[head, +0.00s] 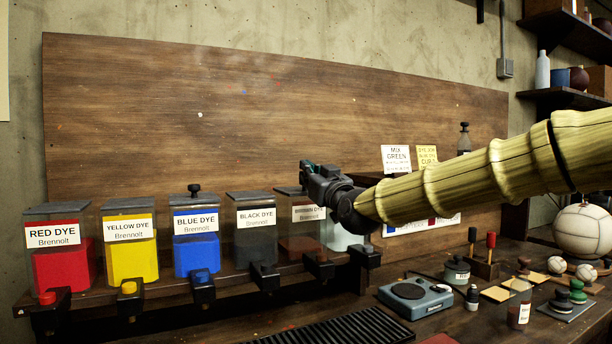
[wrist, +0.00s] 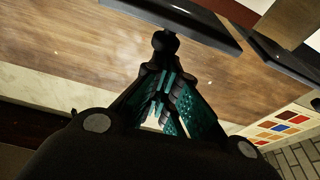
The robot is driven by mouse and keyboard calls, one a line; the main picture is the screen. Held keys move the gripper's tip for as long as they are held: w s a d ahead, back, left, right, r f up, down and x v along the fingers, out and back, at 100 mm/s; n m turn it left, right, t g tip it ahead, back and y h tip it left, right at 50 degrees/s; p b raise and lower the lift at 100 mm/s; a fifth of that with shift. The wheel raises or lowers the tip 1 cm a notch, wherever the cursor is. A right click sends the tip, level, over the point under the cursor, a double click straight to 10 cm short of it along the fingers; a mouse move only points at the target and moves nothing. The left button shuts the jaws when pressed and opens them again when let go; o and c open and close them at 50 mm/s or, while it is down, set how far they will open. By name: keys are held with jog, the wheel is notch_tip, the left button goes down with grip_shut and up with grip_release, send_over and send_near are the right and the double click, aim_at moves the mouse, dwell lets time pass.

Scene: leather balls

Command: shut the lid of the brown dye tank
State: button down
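The brown dye tank (head: 300,243) is a see-through tank with dark brown contents, in the row on the shelf, right of the black dye tank. Its dark lid (head: 287,190) shows only in part behind my gripper (head: 306,168); how far it is raised cannot be told. In the wrist view, my gripper (wrist: 161,74) has its teal-padded fingers drawn together at the tips, with a round black knob (wrist: 165,42) right at them. The knob is on a dark lid-like panel (wrist: 195,17). Whether the tips touch the knob is unclear.
Red (head: 64,262), yellow (head: 130,255), blue (head: 196,250) and black (head: 256,245) dye tanks stand left. A pale tank (head: 340,236) is partly behind my arm. A wooden board (head: 200,110) stands behind. A blue-grey device (head: 415,297) sits on the bench.

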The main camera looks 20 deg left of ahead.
jog(key=shift+f, duration=0.25)
